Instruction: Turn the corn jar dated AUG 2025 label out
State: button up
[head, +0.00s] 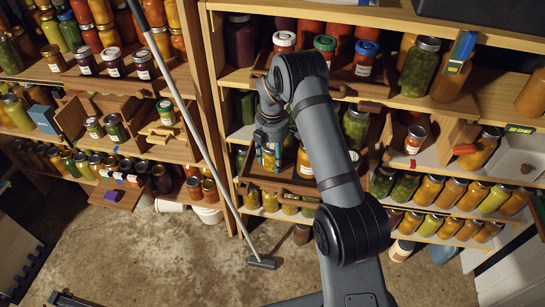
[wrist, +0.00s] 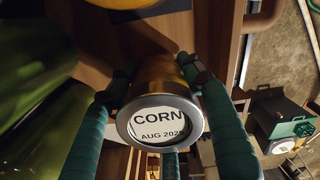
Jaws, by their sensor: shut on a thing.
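The corn jar (wrist: 158,78) lies between the teal fingers of my gripper (wrist: 160,130) in the wrist view. Its round metal-rimmed lid faces the camera, and the white lid label (wrist: 160,122) reads CORN, AUG 2025. The fingers are closed along both sides of the jar. Most of its body is hidden behind the lid and fingers. In the head view my gripper (head: 268,158) is at the middle shelf unit, over a wooden tray (head: 262,181). I cannot clearly make out the held jar there.
Large green jars (wrist: 35,75) are close on the left in the wrist view. A yellow jar (head: 305,160) stands right of my gripper in the head view, with a green jar (head: 355,125) beyond. Shelf boards enclose the space above and below. The concrete floor (head: 150,245) is mostly open.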

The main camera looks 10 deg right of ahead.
jog(key=n, duration=0.2)
jog(key=shift+n, duration=0.4)
jog(key=shift+r+n+p, duration=0.1)
jog(key=shift+n+p, duration=0.5)
jog(key=shift+n, duration=1.7)
jog(key=shift+n+p, duration=0.45)
jog(key=shift+n, duration=0.35)
jog(key=n, duration=0.3)
jog(key=o, duration=1.2)
